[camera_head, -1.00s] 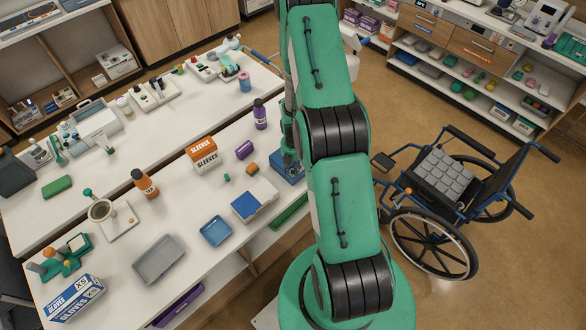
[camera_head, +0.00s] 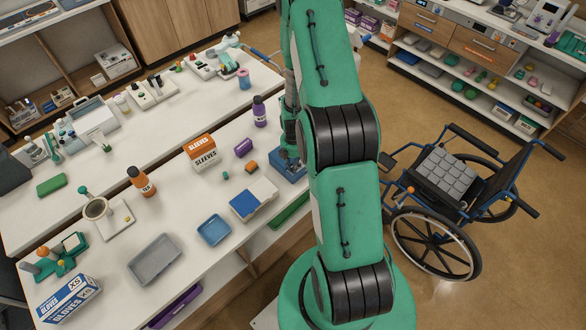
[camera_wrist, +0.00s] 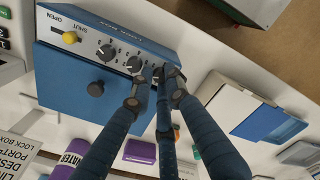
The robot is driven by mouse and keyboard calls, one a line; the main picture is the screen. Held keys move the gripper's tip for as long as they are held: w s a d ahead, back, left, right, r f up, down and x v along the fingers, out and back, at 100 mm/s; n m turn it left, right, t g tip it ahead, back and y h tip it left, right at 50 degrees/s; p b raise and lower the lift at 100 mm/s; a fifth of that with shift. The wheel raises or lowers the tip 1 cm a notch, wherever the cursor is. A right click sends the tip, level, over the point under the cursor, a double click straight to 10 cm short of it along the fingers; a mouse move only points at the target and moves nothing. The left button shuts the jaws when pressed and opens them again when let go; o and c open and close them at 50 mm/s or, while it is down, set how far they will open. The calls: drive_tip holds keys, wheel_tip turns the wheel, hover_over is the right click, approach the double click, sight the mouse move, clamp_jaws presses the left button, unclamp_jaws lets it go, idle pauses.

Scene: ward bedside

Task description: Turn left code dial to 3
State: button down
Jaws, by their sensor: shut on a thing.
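The blue lock box (camera_wrist: 80,90) fills the upper left of the wrist view, seen turned about upside down. Its sloped top strip carries a yellow knob (camera_wrist: 70,37) near the words OPEN and SHUT, and a row of dark code dials with small figures. One dial (camera_wrist: 106,52) and the dial beside it (camera_wrist: 134,64) show bare. My gripper (camera_wrist: 160,76) is shut on the dial at the right end of the row, mostly hidden by the fingertips; its setting cannot be read. In the head view the lock box (camera_head: 291,170) is partly behind my arm.
A white and blue container (camera_wrist: 232,100) stands just right of the lock box in the wrist view. A purple block (camera_head: 243,147), an orange SLEEVES box (camera_head: 201,152) and a purple bottle (camera_head: 259,111) stand nearby. A wheelchair (camera_head: 445,190) stands on the floor to the right.

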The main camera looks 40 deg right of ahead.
drive_tip(key=shift+m, duration=0.5)
drive_tip(key=c, duration=1.9)
unclamp_jaws()
drive_tip(key=shift+c, duration=0.2)
drive_tip(key=shift+n, duration=0.4)
drive_tip(key=shift+n+p, duration=1.8)
